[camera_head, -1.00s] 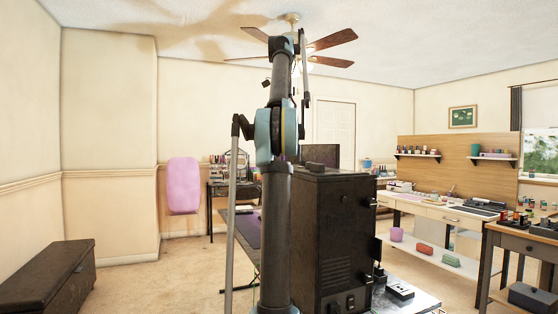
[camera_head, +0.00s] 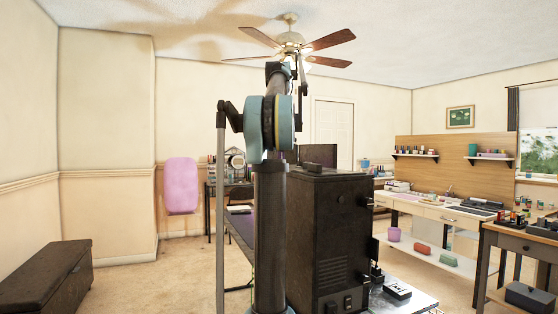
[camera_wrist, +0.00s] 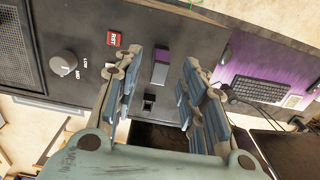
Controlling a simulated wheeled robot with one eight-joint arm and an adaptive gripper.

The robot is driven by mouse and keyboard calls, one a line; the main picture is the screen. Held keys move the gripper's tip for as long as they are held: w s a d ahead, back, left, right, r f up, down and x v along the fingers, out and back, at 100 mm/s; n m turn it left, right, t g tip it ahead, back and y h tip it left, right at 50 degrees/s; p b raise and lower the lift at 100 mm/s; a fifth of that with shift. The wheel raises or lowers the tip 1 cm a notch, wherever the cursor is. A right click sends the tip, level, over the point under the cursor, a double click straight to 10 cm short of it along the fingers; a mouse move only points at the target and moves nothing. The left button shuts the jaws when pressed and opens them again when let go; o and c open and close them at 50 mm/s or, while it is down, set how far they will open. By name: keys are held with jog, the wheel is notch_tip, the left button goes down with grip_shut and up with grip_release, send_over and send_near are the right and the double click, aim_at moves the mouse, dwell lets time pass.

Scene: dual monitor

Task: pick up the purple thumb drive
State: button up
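In the wrist view, a small block with a purple face and a grey end, likely the purple thumb drive (camera_wrist: 160,68), stands on the dark panel of the computer tower (camera_wrist: 88,30). My gripper (camera_wrist: 162,62) is open, with one blue-padded finger on each side of the drive. I cannot tell whether either finger touches it. In the head view the black tower (camera_head: 328,235) stands just right of my arm. The drive and my gripper are hidden there.
The panel holds a round knob (camera_wrist: 63,63), a red RST button (camera_wrist: 114,39) and a dark slot (camera_wrist: 148,104) beside the drive. A keyboard (camera_wrist: 258,89) lies on a purple mat to the right. A dark chest (camera_head: 45,280) stands on the floor at left.

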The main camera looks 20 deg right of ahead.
jog(key=shift+w+d+f, duration=0.1)
jog(key=shift+d+f, duration=0.05)
jog(key=shift+f, duration=2)
jog(key=shift+c, duration=0.5)
grip_shut()
